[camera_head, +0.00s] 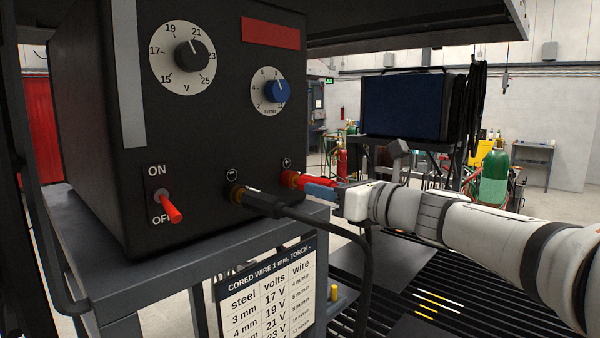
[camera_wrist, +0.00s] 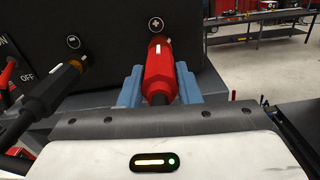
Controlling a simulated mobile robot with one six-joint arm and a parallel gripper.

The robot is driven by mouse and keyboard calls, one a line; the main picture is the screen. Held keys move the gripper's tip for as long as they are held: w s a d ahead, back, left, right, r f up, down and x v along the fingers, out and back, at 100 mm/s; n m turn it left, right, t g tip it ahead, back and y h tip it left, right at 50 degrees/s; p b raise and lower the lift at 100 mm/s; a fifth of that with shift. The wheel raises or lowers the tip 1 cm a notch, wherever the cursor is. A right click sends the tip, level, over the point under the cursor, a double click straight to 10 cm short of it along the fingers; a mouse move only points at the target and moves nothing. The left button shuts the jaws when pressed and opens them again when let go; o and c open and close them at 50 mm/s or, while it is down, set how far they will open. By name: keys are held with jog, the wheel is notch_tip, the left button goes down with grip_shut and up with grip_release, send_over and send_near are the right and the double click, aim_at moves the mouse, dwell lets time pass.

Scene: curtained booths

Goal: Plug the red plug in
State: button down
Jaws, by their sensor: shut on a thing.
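The red plug (camera_head: 303,181) is held between the blue fingers of my gripper (camera_head: 323,191), in front of the black welder's panel. In the wrist view the red plug (camera_wrist: 159,72) lies between both fingers and points at the socket under the plus mark (camera_wrist: 157,24). The plug's rear is partly hidden by my gripper.
A black plug (camera_head: 262,203) sits at the minus socket to the left, its cable passing below my gripper. A red ON/OFF switch (camera_head: 172,208), two dials and a table of settings (camera_head: 268,290) are nearby. The welder stands on a grey cart (camera_head: 190,268).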

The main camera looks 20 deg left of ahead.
jog(key=shift+s+r+m+p, duration=0.1)
jog(key=shift+r+m+p, duration=0.45)
jog(key=shift+m+p, duration=0.15)
jog(key=c, duration=1.1)
grip_release()
jog(key=shift+s+f, duration=0.1)
jog(key=shift+f, duration=0.2)
jog(key=shift+o, duration=0.7)
jog(key=shift+f, duration=0.15)
